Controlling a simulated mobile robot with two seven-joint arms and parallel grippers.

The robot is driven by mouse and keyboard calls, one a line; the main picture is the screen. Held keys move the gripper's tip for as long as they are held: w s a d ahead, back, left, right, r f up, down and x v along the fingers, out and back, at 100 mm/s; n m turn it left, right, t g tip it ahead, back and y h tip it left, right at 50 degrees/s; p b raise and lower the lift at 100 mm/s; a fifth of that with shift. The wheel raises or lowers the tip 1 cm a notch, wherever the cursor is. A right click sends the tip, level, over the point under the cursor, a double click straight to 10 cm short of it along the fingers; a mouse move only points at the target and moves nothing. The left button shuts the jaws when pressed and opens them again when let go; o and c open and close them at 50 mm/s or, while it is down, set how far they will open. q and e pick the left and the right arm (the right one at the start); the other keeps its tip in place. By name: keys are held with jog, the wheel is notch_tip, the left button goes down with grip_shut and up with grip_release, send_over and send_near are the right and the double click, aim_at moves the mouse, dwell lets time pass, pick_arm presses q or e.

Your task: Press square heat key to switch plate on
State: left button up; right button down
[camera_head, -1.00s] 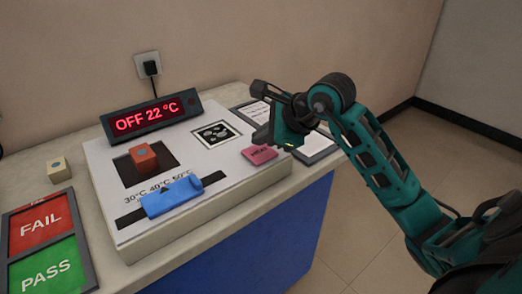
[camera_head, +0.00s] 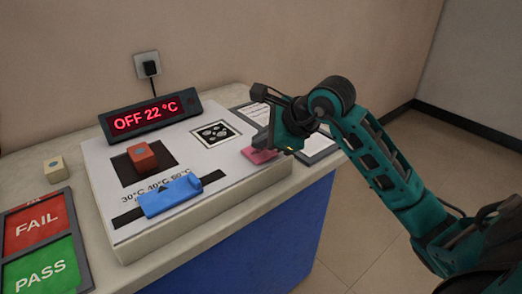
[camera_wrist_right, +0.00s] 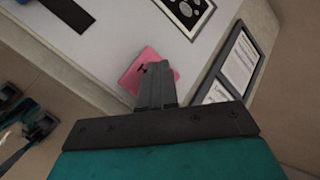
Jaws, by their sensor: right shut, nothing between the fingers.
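The pink square heat key (camera_head: 259,156) lies on the right part of the white hot plate (camera_head: 225,177); it also shows in the right wrist view (camera_wrist_right: 133,82). My right gripper (camera_head: 272,147) is shut and empty, with its fingertips over the key and covering part of it. In the right wrist view the closed fingers (camera_wrist_right: 154,72) overlap the key; I cannot tell whether they touch it. The red display (camera_head: 149,117) at the plate's back reads "OFF 22 °C".
A blue slider (camera_head: 171,196) sits by the temperature marks. An orange-red block (camera_head: 142,157) rests on the dark square. A small beige cube (camera_head: 55,169) and the FAIL and PASS panels (camera_head: 41,240) are at left. Framed papers (camera_head: 318,149) lie at right, partly behind my arm.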

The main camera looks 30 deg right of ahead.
aim_at(263, 153)
jog(key=shift+f+b, duration=0.3)
jog(key=shift+f, duration=0.05)
jog(key=shift+r, duration=0.1)
jog(key=shift+r+p, duration=0.6)
jog(key=shift+r, duration=0.3)
notch_tip(263, 153, up, 6)
jog(key=p, duration=0.3)
jog(key=shift+p, duration=0.4)
